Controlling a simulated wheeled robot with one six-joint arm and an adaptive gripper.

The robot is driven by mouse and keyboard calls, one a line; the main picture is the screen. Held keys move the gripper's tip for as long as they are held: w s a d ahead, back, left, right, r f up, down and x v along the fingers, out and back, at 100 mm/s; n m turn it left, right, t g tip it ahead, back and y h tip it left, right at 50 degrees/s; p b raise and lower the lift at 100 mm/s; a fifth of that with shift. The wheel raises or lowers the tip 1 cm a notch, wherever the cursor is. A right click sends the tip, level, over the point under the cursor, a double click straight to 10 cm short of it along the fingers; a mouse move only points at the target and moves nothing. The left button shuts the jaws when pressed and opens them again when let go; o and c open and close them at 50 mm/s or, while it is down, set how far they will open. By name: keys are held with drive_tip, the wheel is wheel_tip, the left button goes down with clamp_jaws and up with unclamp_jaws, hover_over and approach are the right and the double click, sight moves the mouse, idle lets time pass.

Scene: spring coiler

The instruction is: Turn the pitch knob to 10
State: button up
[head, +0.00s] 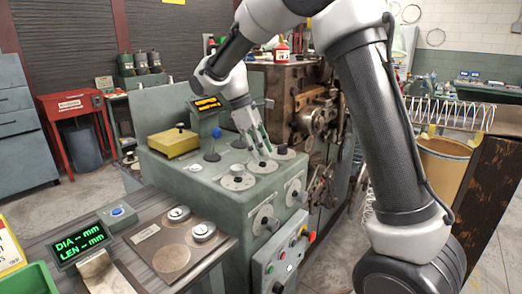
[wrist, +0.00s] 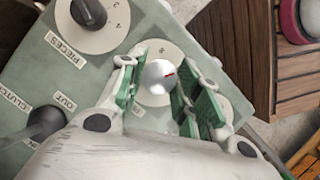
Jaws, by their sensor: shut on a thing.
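In the head view my gripper (head: 260,150) reaches down to a dial on the top of the green machine cabinet (head: 215,200).
A black knob (wrist: 88,14) labelled PIECES and a lever (wrist: 46,120) near OUT and CLUTCH labels stand close by. In the head view another knob (head: 238,172) sits in front, and an orange-lit display (head: 207,104) stands behind. A green-lit DIA/LEN display (head: 78,243) is at lower left.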

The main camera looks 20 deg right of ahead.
drive_tip(key=m+g+y, duration=0.1)
drive_tip(key=m, duration=0.5)
drive_tip(key=shift+w+d+m+g+y, duration=0.1)
drive_tip(key=shift+w+m+g+y, duration=0.05)
drive_tip(key=shift+m+g+y, duration=0.2)
drive_tip(key=m+y, duration=0.1)
drive_tip(key=m, duration=0.1)
drive_tip(key=m+y, duration=0.1)
drive_tip(key=m, duration=0.2)
drive_tip(key=shift+d+m+g, duration=0.1)
drive_tip(key=shift+m+g, duration=0.15)
drive_tip(key=shift+g, duration=0.1)
drive_tip(key=o, duration=1)
drive_tip(key=shift+o, duration=0.2)
drive_tip(key=v, duration=1.2)
drive_tip(key=shift+w+d, duration=0.1)
drive_tip(key=shift+w, duration=0.05)
